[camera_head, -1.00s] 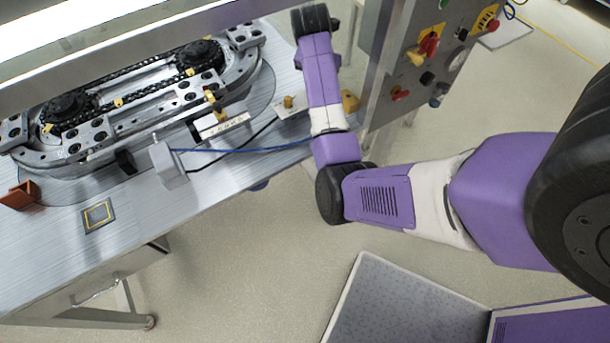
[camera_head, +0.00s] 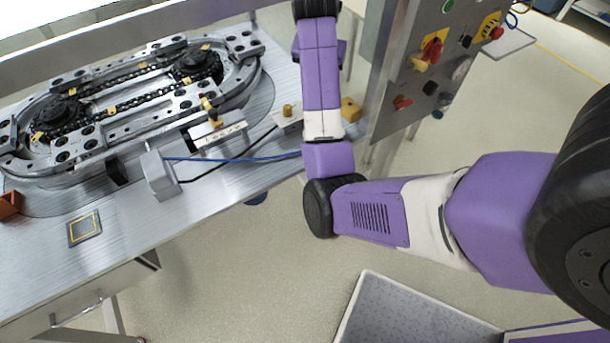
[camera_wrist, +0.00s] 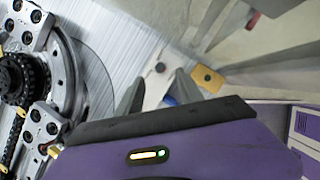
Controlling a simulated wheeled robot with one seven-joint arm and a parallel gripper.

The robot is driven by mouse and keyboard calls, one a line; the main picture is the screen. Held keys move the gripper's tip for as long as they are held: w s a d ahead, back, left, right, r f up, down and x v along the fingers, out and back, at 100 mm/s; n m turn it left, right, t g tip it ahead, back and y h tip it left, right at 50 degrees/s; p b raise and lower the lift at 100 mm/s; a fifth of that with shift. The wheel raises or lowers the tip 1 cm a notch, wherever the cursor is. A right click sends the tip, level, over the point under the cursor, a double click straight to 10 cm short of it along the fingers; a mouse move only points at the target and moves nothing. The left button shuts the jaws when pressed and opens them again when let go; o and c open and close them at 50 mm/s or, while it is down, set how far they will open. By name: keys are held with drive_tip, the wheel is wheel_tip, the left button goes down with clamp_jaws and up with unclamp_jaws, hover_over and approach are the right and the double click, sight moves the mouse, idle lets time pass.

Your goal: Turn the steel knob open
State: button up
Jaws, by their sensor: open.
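My gripper (camera_wrist: 159,77) shows in the wrist view with its two grey fingers apart and nothing held between them. Beyond the fingertips, a small dark round knob (camera_wrist: 160,68) sits on a pale plate; I cannot tell its metal or its turn. In the head view a brass-coloured knob (camera_head: 287,110) stands on a small plate at the table's right end. A silvery round part (camera_head: 461,68) is on the grey control panel (camera_head: 412,122) at the right; I cannot tell whether it is the steel knob. My gripper is out of the head view.
The ring track (camera_head: 130,105) with its chain fills the left of the steel table (camera_head: 130,225). A yellow block (camera_head: 350,109) is at the table's right end and shows in the wrist view (camera_wrist: 208,79). Blue and black cables cross the table. An open bin (camera_head: 410,315) stands below.

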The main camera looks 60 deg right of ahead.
drive_tip(key=shift+s+a+f+m+t+h+p, duration=0.15)
drive_tip(key=shift+a+f+m+t+h+p, duration=0.25)
drive_tip(key=shift+f, duration=0.55)
drive_tip(key=shift+s+a+f+m+t+h+p, duration=0.15)
drive_tip(key=shift+a+f+m+h+p, duration=0.1)
drive_tip(key=shift+a+f+m+h, duration=0.5)
drive_tip(key=shift+s+a+f+m+t+h+p, duration=0.15)
drive_tip(key=shift+a+f+m+t+p, duration=0.15)
drive_tip(key=shift+f, duration=0.8)
drive_tip(key=a+f+m+t, duration=0.1)
drive_tip(key=a, duration=0.2)
drive_tip(key=s+a+f+m+t+p, duration=0.1)
drive_tip(key=a+t, duration=0.1)
drive_tip(key=a, duration=0.1)
drive_tip(key=s+a+m+t+p, duration=0.1)
drive_tip(key=a, duration=0.2)
drive_tip(key=shift+a+f+t, duration=0.25)
drive_tip(key=shift+a+f, duration=0.15)
drive_tip(key=s+a+r+m+t+y+p, duration=0.1)
drive_tip(key=s+a+m, duration=0.1)
drive_tip(key=a, duration=0.4)
drive_tip(key=s+a+r+m+t+y+p, duration=0.1)
drive_tip(key=s+a+m+t, duration=0.1)
drive_tip(key=a, duration=0.4)
drive_tip(key=shift+s+a+t+y, duration=0.3)
drive_tip(key=shift+s+y, duration=0.1)
drive_tip(key=shift+s, duration=0.35)
